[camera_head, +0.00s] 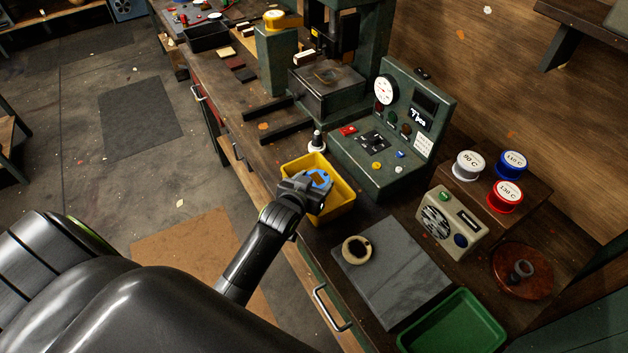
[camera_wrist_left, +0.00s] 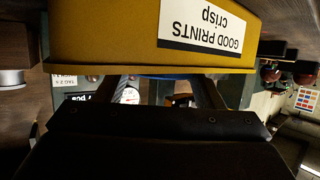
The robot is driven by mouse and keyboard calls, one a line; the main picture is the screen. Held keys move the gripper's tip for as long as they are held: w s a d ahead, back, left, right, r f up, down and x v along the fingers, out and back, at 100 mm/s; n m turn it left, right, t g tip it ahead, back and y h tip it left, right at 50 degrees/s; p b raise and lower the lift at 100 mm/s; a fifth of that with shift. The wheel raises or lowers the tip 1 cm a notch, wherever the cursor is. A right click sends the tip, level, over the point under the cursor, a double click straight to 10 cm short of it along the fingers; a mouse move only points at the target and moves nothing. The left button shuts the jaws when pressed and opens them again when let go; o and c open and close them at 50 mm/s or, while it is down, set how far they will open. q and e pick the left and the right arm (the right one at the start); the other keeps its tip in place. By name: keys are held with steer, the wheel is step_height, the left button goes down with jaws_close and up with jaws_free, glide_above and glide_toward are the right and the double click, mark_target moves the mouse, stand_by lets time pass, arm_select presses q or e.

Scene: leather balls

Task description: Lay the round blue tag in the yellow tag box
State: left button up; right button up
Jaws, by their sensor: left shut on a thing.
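The yellow tag box (camera_head: 342,207) stands on the workbench in the head view. In the left wrist view the same box (camera_wrist_left: 110,35) looms upside down, with a white label reading "GOOD PRINTS crisp". My left gripper (camera_head: 314,183) is over the near part of the box and shut on the round blue tag (camera_head: 325,177). The gripper partly covers the tag, and only a thin blue edge shows in the wrist view. I cannot tell whether the tag touches the box. My right gripper is in neither view.
The green control panel (camera_head: 378,165) stands right behind the box, with a small white-topped stamp (camera_head: 316,143) at its left. A grey slab (camera_head: 392,275) with a cream ring (camera_head: 357,250) lies to the right, near a green tray (camera_head: 458,325) and a beige meter (camera_head: 450,222).

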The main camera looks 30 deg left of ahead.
arm_select(q)
steer(key=o, duration=1)
steer(key=shift+c, duration=0.2)
steer(key=shift+r+p, duration=0.3)
steer(key=shift+r, duration=0.4)
steer(key=shift+s, duration=0.3)
steer(key=b+v, duration=0.1)
steer(key=v, duration=1)
steer(key=shift+s+b, duration=0.2)
steer(key=shift+b, duration=0.2)
steer(key=shift+r, duration=0.1)
